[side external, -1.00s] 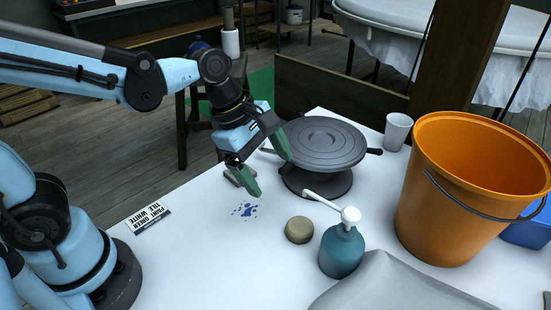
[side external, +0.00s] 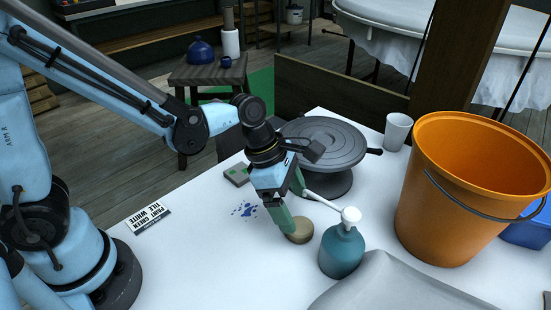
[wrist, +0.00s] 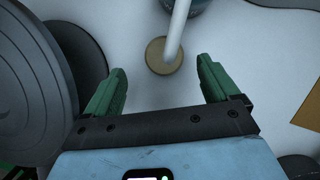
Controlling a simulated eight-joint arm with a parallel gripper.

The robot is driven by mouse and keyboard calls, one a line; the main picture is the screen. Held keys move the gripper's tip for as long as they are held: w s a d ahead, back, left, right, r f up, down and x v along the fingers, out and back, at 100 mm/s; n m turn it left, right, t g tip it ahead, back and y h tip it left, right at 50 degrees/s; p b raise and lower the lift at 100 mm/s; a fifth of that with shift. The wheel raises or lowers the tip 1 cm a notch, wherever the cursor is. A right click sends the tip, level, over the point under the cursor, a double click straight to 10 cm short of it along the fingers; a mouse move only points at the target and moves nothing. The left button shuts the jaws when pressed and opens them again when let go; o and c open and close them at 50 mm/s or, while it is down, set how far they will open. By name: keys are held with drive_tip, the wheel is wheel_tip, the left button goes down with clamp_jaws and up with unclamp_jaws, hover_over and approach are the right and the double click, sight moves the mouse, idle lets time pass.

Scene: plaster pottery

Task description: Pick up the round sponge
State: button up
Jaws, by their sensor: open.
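The round sponge (side external: 301,233) is a small tan disc lying flat on the white table. My gripper (side external: 290,206) is open over its left side; the near green finger hides part of the sponge in the side view. In the wrist view the sponge (wrist: 158,65) shows between and slightly beyond the tips of my gripper (wrist: 162,68), with nothing held. A white pump spout crosses over part of it there. I cannot tell whether a finger touches the sponge.
A teal pump bottle (side external: 342,252) stands just right of the sponge, its spout reaching toward my gripper. A grey turntable (side external: 330,143) is behind. An orange bucket (side external: 440,215), white cup (side external: 397,132) and grey cloth (side external: 395,288) are to the right. The front-left table is mostly clear.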

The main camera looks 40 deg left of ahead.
sight(301, 225)
drive_tip(key=shift+s+x, duration=0.2)
drive_tip(key=shift+x, duration=2.5)
drive_tip(key=shift+d, duration=0.15)
drive_tip(key=shift+c, duration=0.5)
drive_tip(key=c, duration=1.1)
drive_tip(key=shift+s+a+r, duration=0.1)
drive_tip(key=shift+a+r, duration=0.1)
drive_tip(key=shift+r, duration=0.45)
wheel_tip(301, 225, up, 6)
drive_tip(key=shift+f, duration=0.1)
drive_tip(key=s+a, duration=0.2)
drive_tip(key=a, duration=0.4)
drive_tip(key=s+a, duration=0.1)
drive_tip(key=a, duration=0.5)
drive_tip(key=s+a, duration=0.2)
drive_tip(key=a, duration=0.4)
drive_tip(key=shift+s+a, duration=0.3)
drive_tip(key=shift+a, duration=0.1)
